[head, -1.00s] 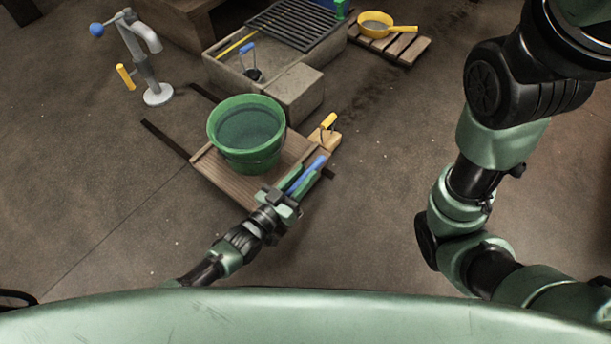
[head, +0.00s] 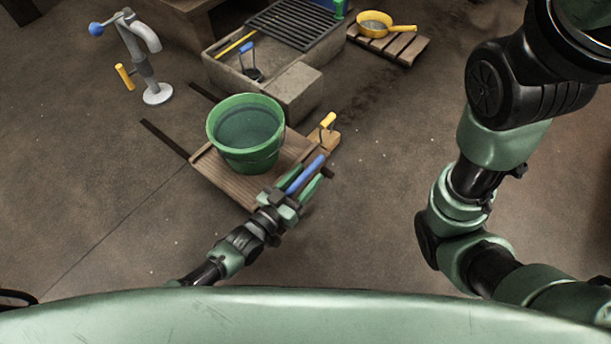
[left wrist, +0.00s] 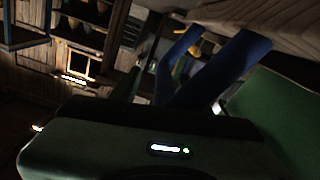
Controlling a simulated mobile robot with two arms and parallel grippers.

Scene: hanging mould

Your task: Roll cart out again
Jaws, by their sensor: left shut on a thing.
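The cart is a low wooden platform (head: 226,182) on the floor, with a green bucket (head: 246,134) standing upright on it. A blue handle (head: 305,175) shows at the cart's near right side. My left gripper (head: 303,182) is shut on this handle, with one green finger on each side of it. In the left wrist view the blue handle (left wrist: 236,66) runs up towards a wooden surface (left wrist: 275,20). The joint between handle and cart is partly hidden. My right arm fills the right side of the head view, but its gripper is out of view.
Dark rails (head: 165,138) run along the floor by the cart. A stone trough (head: 292,92) with a dark grate (head: 298,22) stands behind it. A yellow-handled latch block (head: 325,135) is at its right. A grey pump (head: 146,58) stands left. Floor in front is clear.

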